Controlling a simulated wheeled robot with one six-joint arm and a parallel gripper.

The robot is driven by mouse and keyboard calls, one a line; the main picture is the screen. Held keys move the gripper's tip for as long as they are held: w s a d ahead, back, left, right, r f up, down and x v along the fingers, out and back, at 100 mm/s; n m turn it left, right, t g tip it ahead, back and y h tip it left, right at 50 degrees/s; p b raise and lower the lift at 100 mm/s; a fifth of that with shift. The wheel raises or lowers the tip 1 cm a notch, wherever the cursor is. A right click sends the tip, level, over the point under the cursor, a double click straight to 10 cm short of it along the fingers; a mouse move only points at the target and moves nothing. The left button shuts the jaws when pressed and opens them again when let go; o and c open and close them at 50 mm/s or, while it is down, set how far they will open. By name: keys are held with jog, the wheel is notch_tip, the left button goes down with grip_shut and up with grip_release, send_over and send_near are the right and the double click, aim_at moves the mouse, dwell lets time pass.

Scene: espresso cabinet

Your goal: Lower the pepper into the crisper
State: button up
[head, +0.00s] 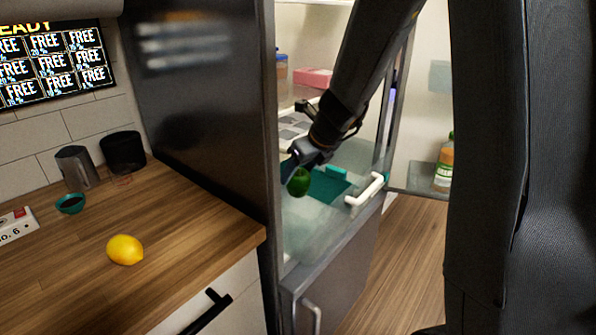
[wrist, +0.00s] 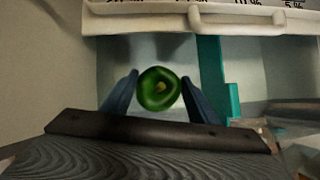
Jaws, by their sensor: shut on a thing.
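A green pepper (head: 299,182) is held at the end of my gripper (head: 297,172) in the head view. In the wrist view the pepper (wrist: 158,88) sits between the two blue fingers of my gripper (wrist: 160,92), stem side facing the camera. The crisper (head: 300,226) is a clear drawer at the bottom of the open fridge, with a white handle (head: 366,190) at its front. The pepper appears over the crisper's opening; its exact height is hard to tell. A teal divider (head: 326,188) stands in the crisper and also shows right of the pepper in the wrist view (wrist: 213,80).
The fridge's side panel (head: 205,90) stands left of the crisper. The open fridge door, with a bottle (head: 444,165), is at right. A white shelf edge (wrist: 190,22) lies beyond the pepper. A lemon (head: 125,250) rests on the wooden counter (head: 190,225).

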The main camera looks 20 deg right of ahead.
aim_at(298, 194)
jog(key=shift+f+b, duration=3.3)
jog(key=shift+f, duration=0.35)
jog(key=shift+f+b, duration=2.45)
jog(key=shift+f, duration=0.05)
jog(key=o, duration=1.1)
jog(key=shift+o, duration=0.2)
